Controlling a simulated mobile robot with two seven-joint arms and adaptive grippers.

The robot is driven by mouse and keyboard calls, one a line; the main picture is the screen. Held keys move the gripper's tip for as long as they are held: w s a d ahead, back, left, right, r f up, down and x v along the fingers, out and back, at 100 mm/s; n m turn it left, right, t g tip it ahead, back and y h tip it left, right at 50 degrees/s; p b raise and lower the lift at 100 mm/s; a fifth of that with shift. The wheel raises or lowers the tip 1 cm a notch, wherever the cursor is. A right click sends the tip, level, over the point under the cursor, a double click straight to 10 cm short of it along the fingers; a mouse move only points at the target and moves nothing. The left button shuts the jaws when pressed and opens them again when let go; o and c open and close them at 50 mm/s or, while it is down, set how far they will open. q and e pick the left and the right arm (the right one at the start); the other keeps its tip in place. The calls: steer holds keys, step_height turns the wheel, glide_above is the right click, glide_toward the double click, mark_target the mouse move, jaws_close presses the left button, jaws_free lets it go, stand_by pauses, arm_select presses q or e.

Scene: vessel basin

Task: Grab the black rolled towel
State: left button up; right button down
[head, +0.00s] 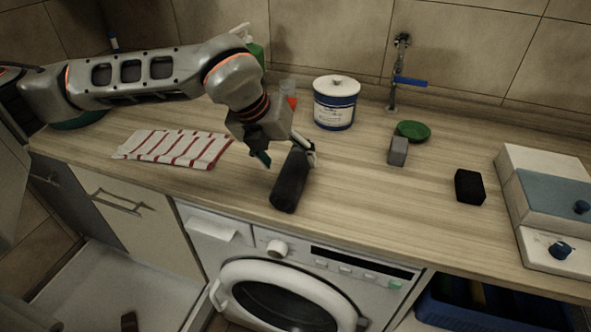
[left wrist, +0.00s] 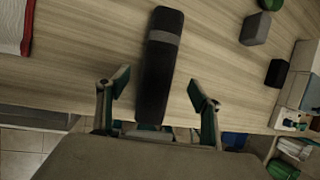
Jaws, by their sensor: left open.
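The black rolled towel (head: 290,182) lies on the wooden counter near its front edge, above the washing machine. In the left wrist view the towel (left wrist: 159,70) is a long dark roll with a grey band near its far end. My left gripper (head: 285,157) is at the towel, coming from above. In the left wrist view its two fingers (left wrist: 157,90) are spread open, one on each side of the roll, with gaps visible between them and the towel. The near end of the towel reaches down between the fingers. My right gripper is not in view.
A striped cloth (head: 175,148) lies left of the towel. A white and blue tub (head: 336,103) stands behind it. A grey block (head: 398,151), green lid (head: 413,130) and black block (head: 469,186) are to the right. The counter between towel and black block is clear.

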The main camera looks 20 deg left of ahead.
mark_target(290, 164)
arm_select(q)
steer(key=x, duration=0.5)
steer(key=shift+w+a+p, duration=0.25)
steer(key=shift+p, duration=0.05)
steer(key=shift+c, duration=0.3)
steer(key=c, duration=1.2)
